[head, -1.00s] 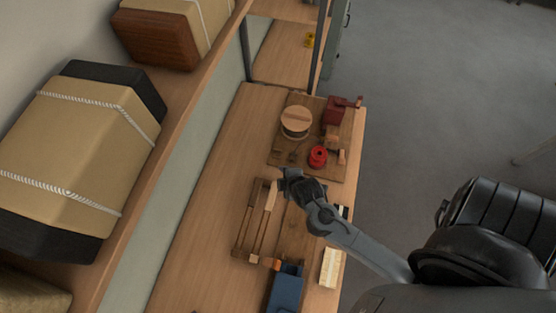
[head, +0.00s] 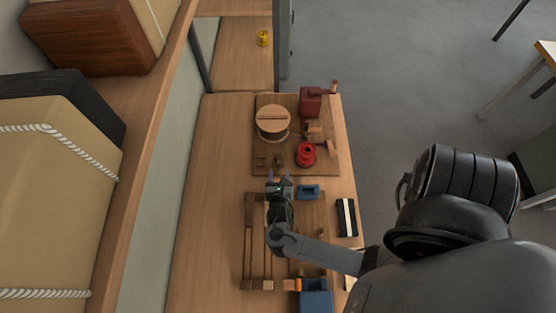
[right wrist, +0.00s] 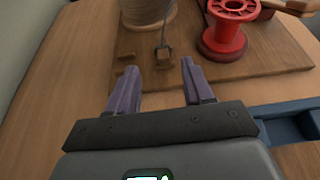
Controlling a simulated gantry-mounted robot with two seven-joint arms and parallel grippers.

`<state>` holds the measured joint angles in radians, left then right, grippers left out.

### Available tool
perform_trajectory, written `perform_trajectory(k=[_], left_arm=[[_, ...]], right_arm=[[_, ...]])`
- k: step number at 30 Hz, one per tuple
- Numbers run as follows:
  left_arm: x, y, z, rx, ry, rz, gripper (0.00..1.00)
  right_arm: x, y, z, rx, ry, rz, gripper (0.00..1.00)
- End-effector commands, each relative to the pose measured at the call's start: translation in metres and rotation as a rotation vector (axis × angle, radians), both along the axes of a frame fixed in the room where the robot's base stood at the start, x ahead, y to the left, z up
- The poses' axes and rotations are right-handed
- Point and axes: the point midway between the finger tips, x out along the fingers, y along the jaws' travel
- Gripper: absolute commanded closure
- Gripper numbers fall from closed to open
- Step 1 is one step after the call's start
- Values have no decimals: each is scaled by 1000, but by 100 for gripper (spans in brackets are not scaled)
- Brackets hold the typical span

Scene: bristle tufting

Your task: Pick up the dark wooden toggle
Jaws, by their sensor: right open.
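A small dark wooden block, apparently the toggle (right wrist: 163,56), lies on the brown board at the end of a thin cord or wire. In the head view the toggle (head: 279,161) is a tiny brown piece below the round wooden spool. My right gripper (right wrist: 159,66) is open and empty, with its two purple fingers pointing at the toggle. The toggle appears between and just beyond the fingertips, not touching them. In the head view the right gripper (head: 279,176) is at the board's near edge. My left gripper is in neither view.
The board (head: 325,165) also holds the wooden-topped spool (head: 273,120), a red spool (head: 306,154) and a dark red box (head: 311,101). Small brown pieces (right wrist: 127,70) lie left of the toggle. A blue tray (head: 308,192) sits right of the gripper. Bare tabletop (head: 215,190) lies left.

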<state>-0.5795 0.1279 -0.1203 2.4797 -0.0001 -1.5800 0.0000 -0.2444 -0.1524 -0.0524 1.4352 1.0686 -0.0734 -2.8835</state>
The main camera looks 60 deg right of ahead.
Motion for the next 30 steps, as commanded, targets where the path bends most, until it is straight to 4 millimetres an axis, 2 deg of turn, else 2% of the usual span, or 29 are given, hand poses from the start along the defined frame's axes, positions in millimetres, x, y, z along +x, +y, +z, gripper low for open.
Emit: perform_trajectory(k=[6, 13, 21, 30], left_arm=[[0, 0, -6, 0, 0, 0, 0], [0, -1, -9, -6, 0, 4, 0], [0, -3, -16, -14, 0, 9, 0], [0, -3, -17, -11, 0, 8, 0]], right_arm=[[13, -25, -12, -1, -1, -1, 49], [18, -36, -20, 2, -2, -1, 49], [30, -62, -39, 3, -3, -2, 49], [34, -70, -43, 5, -3, -1, 49]])
